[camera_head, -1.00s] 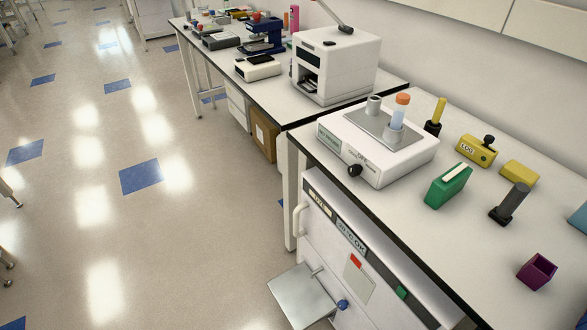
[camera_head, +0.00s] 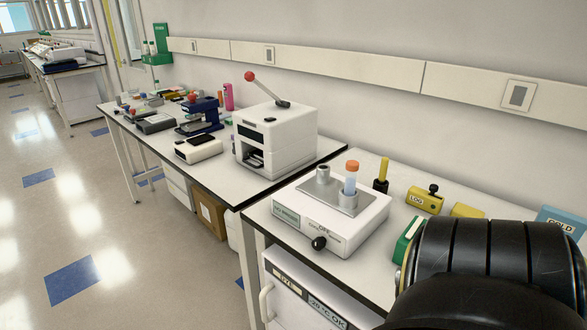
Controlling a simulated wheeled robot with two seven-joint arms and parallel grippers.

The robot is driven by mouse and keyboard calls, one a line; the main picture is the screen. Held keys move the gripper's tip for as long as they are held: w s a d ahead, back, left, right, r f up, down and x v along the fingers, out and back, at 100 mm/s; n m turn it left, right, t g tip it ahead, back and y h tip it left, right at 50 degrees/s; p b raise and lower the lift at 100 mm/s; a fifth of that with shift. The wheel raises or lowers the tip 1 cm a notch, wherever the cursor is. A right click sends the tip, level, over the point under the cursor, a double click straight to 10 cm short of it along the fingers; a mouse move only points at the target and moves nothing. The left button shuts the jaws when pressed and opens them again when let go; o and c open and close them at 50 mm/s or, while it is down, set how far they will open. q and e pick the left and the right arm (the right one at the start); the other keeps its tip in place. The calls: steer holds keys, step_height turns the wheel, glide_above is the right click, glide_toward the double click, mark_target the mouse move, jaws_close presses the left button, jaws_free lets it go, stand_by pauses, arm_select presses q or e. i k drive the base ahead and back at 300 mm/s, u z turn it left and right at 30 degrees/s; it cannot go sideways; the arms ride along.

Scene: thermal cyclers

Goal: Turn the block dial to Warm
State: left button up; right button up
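The white block heater (camera_head: 345,228) stands on the near bench with a grey top plate. The black round block dial (camera_head: 318,243) is on its front face. Small lettering sits above and beside the dial, too small to read with certainty. A tube with an orange cap (camera_head: 351,178) stands upright in a grey holder on the plate, and another grey holder (camera_head: 323,173) beside it looks empty. A black link of my own arm fills the lower right and hides part of the bench. Neither gripper is in view.
Right of the heater are a yellow-handled tool (camera_head: 382,174), a yellow LOG block (camera_head: 424,199) and a green box (camera_head: 408,240), partly hidden by my arm. A white machine with a red-knobbed lever (camera_head: 275,140) stands on the bench to the left. Floor is clear at left.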

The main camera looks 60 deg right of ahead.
mark_target(318, 243)
steer(key=i, duration=2.45)
steer(key=z, duration=3.4)
steer(key=i, duration=0.5)
steer(key=z, duration=0.1)
